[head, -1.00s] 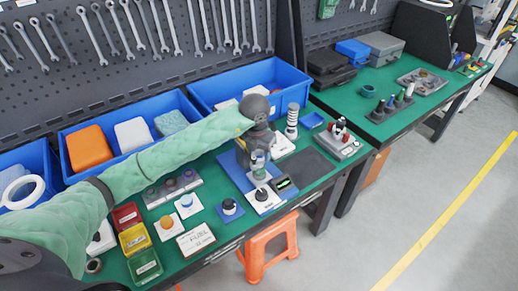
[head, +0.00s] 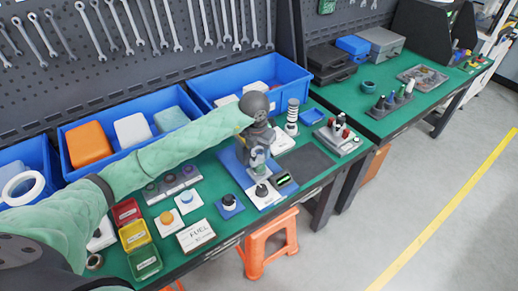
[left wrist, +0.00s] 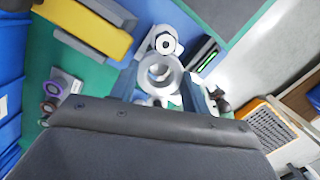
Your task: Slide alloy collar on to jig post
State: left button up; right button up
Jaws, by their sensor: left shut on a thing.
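My left gripper (head: 259,153) points down over the jig on the blue mat and is shut on the alloy collar. In the left wrist view the collar (left wrist: 147,73) is a silver ring between the fingertips, with its hole facing the camera. A pale post-like part with a hexagonal top (left wrist: 166,43) stands just beyond it. I cannot tell whether this is the jig post, or whether the collar is around a post; the gripper hides this in the head view. The jig's white base (head: 268,199) carries a black knob (head: 262,189). My right gripper is not in view.
A black display with a green bar (head: 283,180) sits close to the gripper's right. Blue bins (head: 280,72) line the back. A dark mat (head: 308,164) is clear.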

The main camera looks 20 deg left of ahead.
pick_arm(q)
jog(key=shift+f+b, duration=0.3)
jog(key=shift+b, duration=0.05)
jog(key=o, duration=1.1)
jog(key=shift+o, duration=0.2)
jog(key=shift+r, duration=0.1)
jog(key=shift+w+a+r+p, duration=0.1)
jog(key=shift+r+p, duration=0.2)
jog(key=shift+r, duration=0.4)
notch_tip(320, 180, up, 5)
jog(key=shift+r+p, duration=0.2)
jog(key=shift+p, duration=0.45)
